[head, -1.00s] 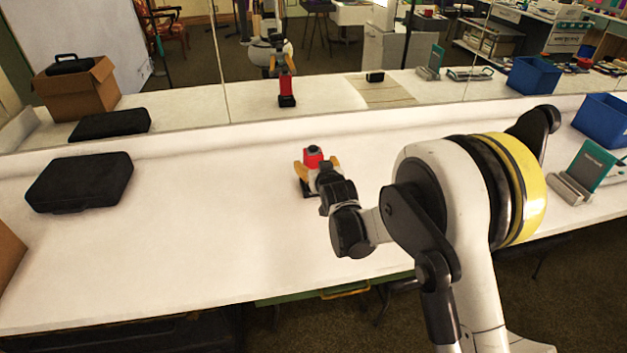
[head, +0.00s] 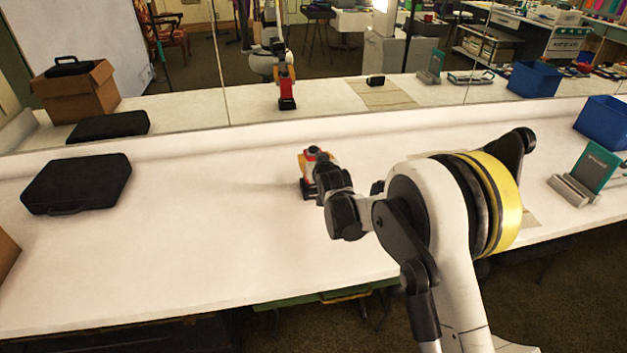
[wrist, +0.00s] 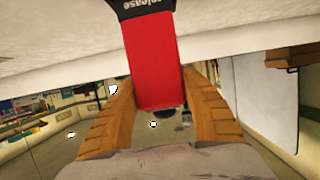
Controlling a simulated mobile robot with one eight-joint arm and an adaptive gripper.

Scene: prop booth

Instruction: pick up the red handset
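In the head view my wrist hides part of the handset's right side. I see no clear gap under its base.
A black case (head: 78,183) lies at the left. A green-backed stand (head: 590,170) and a blue bin (head: 605,122) are at the right. A mirror (head: 330,60) runs along the back and reflects the table.

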